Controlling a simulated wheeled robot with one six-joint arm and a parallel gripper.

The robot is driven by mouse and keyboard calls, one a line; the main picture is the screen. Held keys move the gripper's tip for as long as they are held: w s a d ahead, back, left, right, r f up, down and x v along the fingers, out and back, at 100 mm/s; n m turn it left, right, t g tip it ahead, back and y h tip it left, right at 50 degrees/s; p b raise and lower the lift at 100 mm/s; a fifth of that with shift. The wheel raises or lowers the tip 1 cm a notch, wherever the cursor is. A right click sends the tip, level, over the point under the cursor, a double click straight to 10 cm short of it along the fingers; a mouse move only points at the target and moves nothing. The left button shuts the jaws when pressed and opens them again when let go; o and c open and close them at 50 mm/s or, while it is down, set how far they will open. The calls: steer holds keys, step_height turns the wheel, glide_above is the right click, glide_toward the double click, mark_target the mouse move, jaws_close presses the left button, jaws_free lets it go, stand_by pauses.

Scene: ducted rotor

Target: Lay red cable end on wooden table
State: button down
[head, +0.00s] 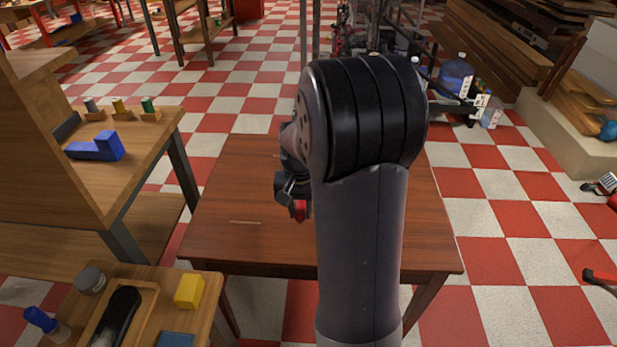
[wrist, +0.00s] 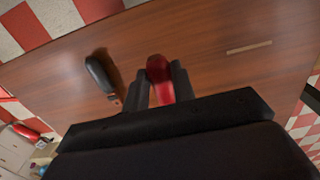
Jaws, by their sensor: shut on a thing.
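The wooden table (head: 222,215) stands in the middle of the head view, partly hidden by my arm. Its brown top also fills much of the wrist view (wrist: 200,50). My gripper (wrist: 163,85) is shut on the red cable end (wrist: 158,70), which shows between the two fingers over the table top. In the head view my gripper (head: 295,190) is left of my arm, with a bit of red at its tip. I cannot tell whether the red cable end touches the table.
A black-handled object (wrist: 100,75) lies on the table left of my gripper. A pale strip (wrist: 249,47) marks the table top on the right. A wooden bench with a blue block (head: 97,147) stands at left. A yellow block (head: 189,291) sits on a nearer stand.

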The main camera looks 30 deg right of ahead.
mark_target(301, 242)
step_height(301, 242, down, 10)
steer(key=shift+w+r+b, duration=0.1)
steer(key=shift+w+b, duration=0.05)
steer(key=shift+b, duration=0.4)
steer(key=shift+f, duration=0.25)
steer(key=c, duration=1.2)
jaws_free()
steer(key=shift+o, duration=0.2)
steer(key=shift+r, duration=0.15)
step_height(301, 242, up, 12)
steer(key=shift+r+p, duration=0.1)
steer(key=shift+p, duration=0.6)
